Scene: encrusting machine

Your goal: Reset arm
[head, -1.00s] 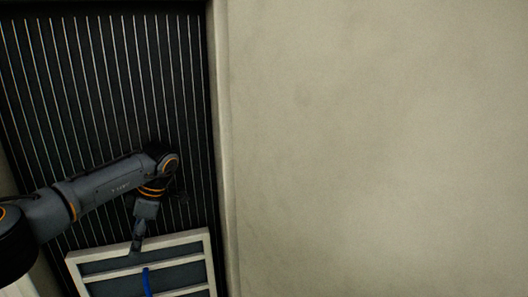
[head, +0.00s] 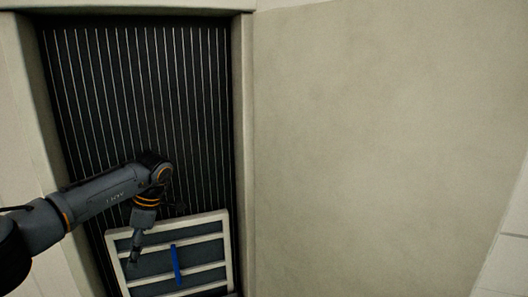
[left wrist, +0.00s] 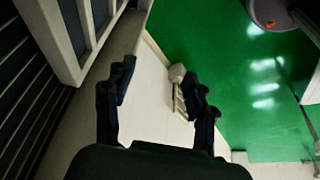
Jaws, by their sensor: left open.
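My left arm comes in from the left in the head view. Its gripper (head: 134,252) points down in front of a light-framed panel with dark slats (head: 224,247). In the left wrist view the left gripper (left wrist: 158,92) has its two dark fingers spread apart, with nothing between them. Floor shows beyond the fingers. The framed panel also shows at the upper left of the left wrist view (left wrist: 56,38), beside the fingers and apart from them. My right gripper is in neither view.
A dark ribbed wall section (head: 150,90) stands behind the arm, with a plain beige wall (head: 380,140) to its right. A blue strip (head: 175,265) crosses the framed panel. The left wrist view shows green floor (left wrist: 215,60) and a grey rounded object (left wrist: 280,14).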

